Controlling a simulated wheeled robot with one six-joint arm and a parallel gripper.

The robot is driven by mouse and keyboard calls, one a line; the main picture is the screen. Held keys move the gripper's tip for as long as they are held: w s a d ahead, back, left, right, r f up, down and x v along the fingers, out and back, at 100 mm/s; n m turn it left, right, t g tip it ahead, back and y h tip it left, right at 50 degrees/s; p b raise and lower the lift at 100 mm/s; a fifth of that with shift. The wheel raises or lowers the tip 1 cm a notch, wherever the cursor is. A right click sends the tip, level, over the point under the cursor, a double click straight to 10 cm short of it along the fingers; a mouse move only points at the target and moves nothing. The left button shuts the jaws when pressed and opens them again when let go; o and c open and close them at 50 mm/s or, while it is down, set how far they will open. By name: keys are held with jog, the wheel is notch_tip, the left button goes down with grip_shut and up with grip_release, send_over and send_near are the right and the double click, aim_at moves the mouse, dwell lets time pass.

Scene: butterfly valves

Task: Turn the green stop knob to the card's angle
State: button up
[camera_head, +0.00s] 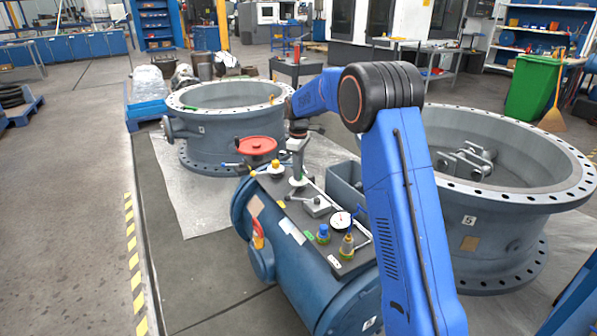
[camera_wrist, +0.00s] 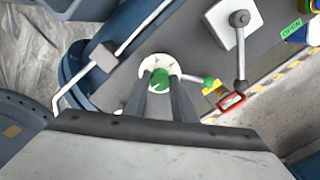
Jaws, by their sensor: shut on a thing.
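The green stop knob (camera_wrist: 161,77) sits at the middle of a round white plate (camera_wrist: 172,67) on the dark panel. My gripper (camera_wrist: 160,82) points down at it, and its two fingers are shut on the green knob, one on each side. A green label reading OPEN (camera_wrist: 291,30) shows in the wrist view. I cannot make out the card's angle.
Near my gripper are a yellow-and-green fitting (camera_wrist: 212,86), a red rectangular frame (camera_wrist: 231,101) and a lever on a white plate (camera_wrist: 238,18). On the panel's near end stand a gauge (camera_head: 341,220) and blue-capped fitting (camera_head: 323,233).

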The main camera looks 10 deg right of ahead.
jog(key=shift+n, duration=0.7)
jog(key=o, duration=1)
jog(key=shift+o, duration=0.2)
notch_tip(320, 180, up, 18)
jog(key=shift+f, duration=0.25)
jog(key=shift+s, duration=0.1)
